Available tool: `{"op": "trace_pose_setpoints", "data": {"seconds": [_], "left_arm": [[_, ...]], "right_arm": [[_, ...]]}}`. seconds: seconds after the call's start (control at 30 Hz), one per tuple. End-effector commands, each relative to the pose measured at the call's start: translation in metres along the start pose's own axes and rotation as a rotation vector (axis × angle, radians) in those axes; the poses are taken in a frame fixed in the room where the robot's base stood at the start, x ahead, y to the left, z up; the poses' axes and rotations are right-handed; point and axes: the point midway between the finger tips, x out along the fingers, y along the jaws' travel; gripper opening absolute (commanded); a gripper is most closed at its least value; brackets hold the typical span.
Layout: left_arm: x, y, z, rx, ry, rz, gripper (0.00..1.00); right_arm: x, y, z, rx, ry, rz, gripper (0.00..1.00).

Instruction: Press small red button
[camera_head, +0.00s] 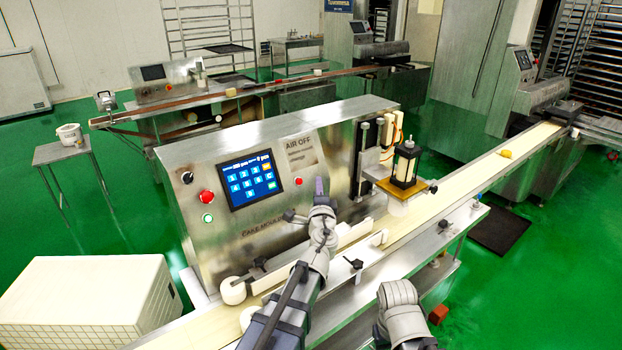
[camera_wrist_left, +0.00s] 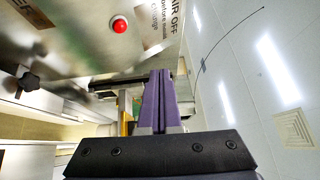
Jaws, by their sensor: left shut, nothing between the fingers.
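The small red button (camera_head: 299,182) is on the front panel of the steel machine (camera_head: 240,160), right of the touchscreen and below the "AIR OFF" label. In the left wrist view the red button (camera_wrist_left: 119,26) shows at the upper left, on the panel. My left gripper (camera_head: 321,184) is shut and empty, with its purple fingers just right of the button in the head view. The shut fingers (camera_wrist_left: 159,82) also show in the left wrist view, below and right of the button and apart from it in the picture. My right gripper is not visible; only part of my right arm shows.
A bigger red knob (camera_head: 207,197) and a green-lit button (camera_head: 208,218) sit left of the blue touchscreen (camera_head: 249,179). A conveyor belt (camera_head: 450,185) runs along the machine's front. A black and gold unit (camera_head: 406,165) stands at the right. A white crate (camera_head: 90,295) is at lower left.

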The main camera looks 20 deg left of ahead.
Motion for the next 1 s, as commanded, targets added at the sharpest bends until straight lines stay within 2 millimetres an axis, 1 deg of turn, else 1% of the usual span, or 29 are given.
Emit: {"op": "trace_pose_setpoints", "data": {"seconds": [0.37, 0.5, 0.67, 1.0], "left_arm": [[0.001, -0.001, -0.002, 0.016, 0.012, -0.005, 0.0], [0.004, 0.002, 0.0, 0.016, 0.011, -0.005, 0.0], [0.016, 0.011, 0.008, 0.017, 0.009, -0.005, 0.0], [0.048, 0.034, 0.031, 0.016, 0.009, -0.005, 0.0]], "right_arm": [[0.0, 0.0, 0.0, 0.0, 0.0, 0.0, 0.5], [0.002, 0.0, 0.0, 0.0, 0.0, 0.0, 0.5], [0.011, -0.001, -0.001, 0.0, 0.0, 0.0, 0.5], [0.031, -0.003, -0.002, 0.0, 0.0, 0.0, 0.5]]}}
